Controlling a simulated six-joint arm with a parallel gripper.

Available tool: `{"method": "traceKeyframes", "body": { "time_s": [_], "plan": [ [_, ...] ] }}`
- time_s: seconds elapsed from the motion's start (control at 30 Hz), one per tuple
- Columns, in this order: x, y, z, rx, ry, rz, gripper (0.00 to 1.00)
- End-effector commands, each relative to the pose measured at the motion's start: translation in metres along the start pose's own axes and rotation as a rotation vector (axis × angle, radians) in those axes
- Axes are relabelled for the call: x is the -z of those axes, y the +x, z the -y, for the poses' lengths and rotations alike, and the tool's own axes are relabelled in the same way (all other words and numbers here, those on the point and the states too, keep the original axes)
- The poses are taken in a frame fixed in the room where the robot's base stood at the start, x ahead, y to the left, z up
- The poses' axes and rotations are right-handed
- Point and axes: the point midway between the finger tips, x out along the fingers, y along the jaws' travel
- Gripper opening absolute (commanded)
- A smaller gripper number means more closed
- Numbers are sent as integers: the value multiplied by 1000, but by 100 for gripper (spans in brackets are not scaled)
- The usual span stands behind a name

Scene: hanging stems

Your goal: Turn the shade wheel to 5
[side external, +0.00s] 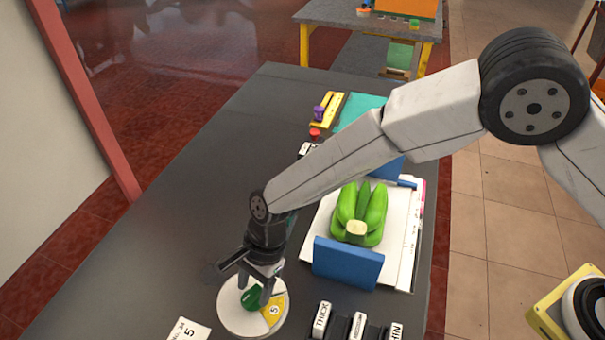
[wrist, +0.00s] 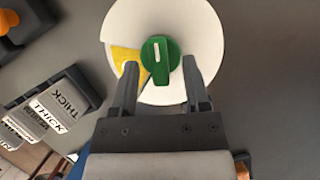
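The shade wheel (side external: 238,318) is a white disc on the dark table. It has a yellow wedge (side external: 273,312) marked 5 and a green knob (side external: 250,298) at its middle. In the wrist view the wheel (wrist: 205,30) shows the yellow wedge (wrist: 126,60) left of the knob (wrist: 160,62), which bears a white line. My gripper (side external: 259,289) points down over the wheel. In the wrist view my gripper (wrist: 160,65) is open, one finger on each side of the knob, with gaps showing. I cannot tell how low the fingertips reach. Other markings on the wheel are not readable.
A white card (side external: 186,330) with a 5 lies left of the wheel. Labelled blocks (side external: 322,320), one reading THICK, stand to its right. A white tray (side external: 398,235) holds green bananas (side external: 360,212) between blue blocks (side external: 347,264). The table's left side is clear.

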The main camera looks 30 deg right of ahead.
Motion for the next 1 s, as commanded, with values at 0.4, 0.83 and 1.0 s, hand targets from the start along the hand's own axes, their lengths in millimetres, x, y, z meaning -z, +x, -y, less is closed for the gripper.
{"method": "traceKeyframes", "body": {
  "time_s": [0.4, 0.83, 1.0],
  "plan": [
    [0, -5, 0, 1, 0, 0, 59],
    [0, -50, 0, 2, 1, 1, 59],
    [0, -68, 0, 1, -1, 0, 59]
  ]
}}
